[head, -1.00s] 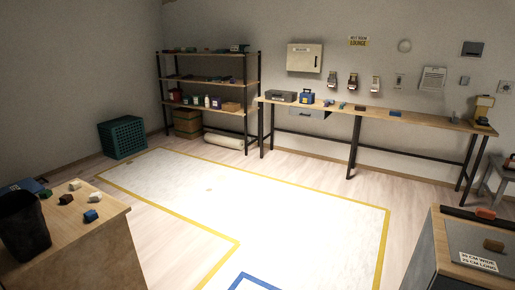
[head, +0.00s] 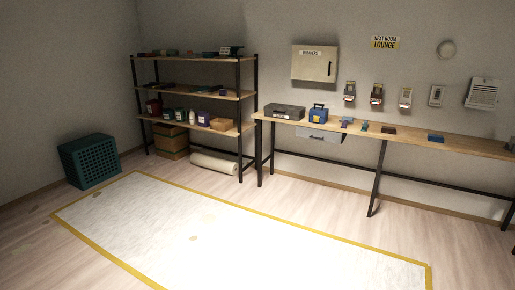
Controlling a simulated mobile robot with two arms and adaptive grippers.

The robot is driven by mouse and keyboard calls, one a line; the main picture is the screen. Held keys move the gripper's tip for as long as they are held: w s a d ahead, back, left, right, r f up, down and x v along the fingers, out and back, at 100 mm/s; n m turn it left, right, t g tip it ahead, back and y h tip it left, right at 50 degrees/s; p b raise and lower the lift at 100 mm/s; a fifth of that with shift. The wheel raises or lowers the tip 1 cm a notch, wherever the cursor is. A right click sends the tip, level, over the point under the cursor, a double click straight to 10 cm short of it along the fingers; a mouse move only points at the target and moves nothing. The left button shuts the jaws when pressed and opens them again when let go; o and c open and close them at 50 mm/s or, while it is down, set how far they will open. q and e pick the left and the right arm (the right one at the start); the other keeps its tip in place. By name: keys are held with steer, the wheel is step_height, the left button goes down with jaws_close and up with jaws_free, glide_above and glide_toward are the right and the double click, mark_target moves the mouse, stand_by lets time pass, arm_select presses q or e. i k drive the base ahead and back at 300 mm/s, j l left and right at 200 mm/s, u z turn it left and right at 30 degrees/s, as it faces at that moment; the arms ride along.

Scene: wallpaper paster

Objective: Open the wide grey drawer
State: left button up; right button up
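A wide grey drawer (head: 319,134) hangs under the left part of the long wooden workbench (head: 430,144) along the back wall. Its front looks flush and closed, with a small dark handle mark at its middle. It is some way off, across the floor. Neither of my grippers shows in the head view.
A white floor sheet (head: 220,235) edged with yellow tape lies between me and the bench. A shelf rack (head: 190,92) stands left of the bench, with a white roll (head: 214,163) below it. A green crate (head: 90,160) stands at the left. Dark bench legs (head: 377,180) reach the floor.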

mark_target(318, 134)
steer(key=i, duration=2.3)
